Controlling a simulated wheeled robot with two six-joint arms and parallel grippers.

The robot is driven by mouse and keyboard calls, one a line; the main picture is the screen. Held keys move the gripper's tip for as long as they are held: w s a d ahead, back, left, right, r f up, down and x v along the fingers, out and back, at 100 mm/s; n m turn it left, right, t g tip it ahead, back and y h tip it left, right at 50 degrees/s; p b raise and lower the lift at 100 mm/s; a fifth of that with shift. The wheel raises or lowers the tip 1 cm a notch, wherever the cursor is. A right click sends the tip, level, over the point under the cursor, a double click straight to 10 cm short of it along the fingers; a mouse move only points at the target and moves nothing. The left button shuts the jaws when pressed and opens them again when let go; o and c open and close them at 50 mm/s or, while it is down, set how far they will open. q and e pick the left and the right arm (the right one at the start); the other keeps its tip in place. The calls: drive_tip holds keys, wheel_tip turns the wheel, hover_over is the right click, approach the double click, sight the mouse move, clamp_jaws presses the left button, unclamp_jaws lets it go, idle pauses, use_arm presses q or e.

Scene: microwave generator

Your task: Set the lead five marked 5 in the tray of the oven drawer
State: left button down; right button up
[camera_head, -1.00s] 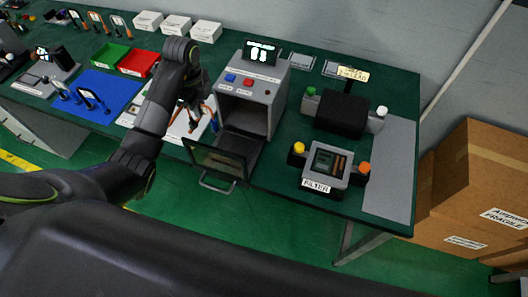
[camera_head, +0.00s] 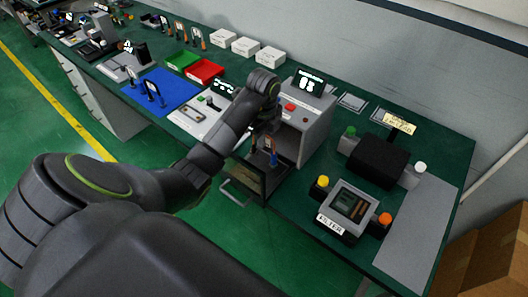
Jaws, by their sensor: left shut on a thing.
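The oven (camera_head: 316,128) is a grey box with a display on top and buttons on its upper front. Its front is open and the drawer (camera_head: 262,183), with a glass-like door and a handle, is out at the front. My left gripper (camera_head: 268,152) is at the oven's mouth, above the drawer tray. It is shut on a small lead (camera_head: 273,160) with blue and orange parts. The lead's mark is too small to read, and I cannot tell whether it touches the tray. My arm hides part of the oven. My right gripper is out of view.
A blue mat (camera_head: 155,93) with upright leads, a green bin (camera_head: 183,60) and a red bin (camera_head: 206,71) lie left of the oven. White boxes (camera_head: 245,47) stand behind. A filter device (camera_head: 349,207) and a black device (camera_head: 380,160) stand on the right.

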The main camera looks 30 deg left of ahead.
use_arm(q)
wheel_tip(320, 180, down, 4)
drive_tip(key=shift+a+f+p, duration=0.1)
drive_tip(key=shift+f+p, duration=0.15)
drive_tip(key=shift+p, duration=0.05)
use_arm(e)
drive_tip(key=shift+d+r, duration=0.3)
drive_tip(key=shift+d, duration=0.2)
use_arm(q)
drive_tip(key=shift+f, duration=0.15)
drive_tip(key=c, duration=1.5)
unclamp_jaws()
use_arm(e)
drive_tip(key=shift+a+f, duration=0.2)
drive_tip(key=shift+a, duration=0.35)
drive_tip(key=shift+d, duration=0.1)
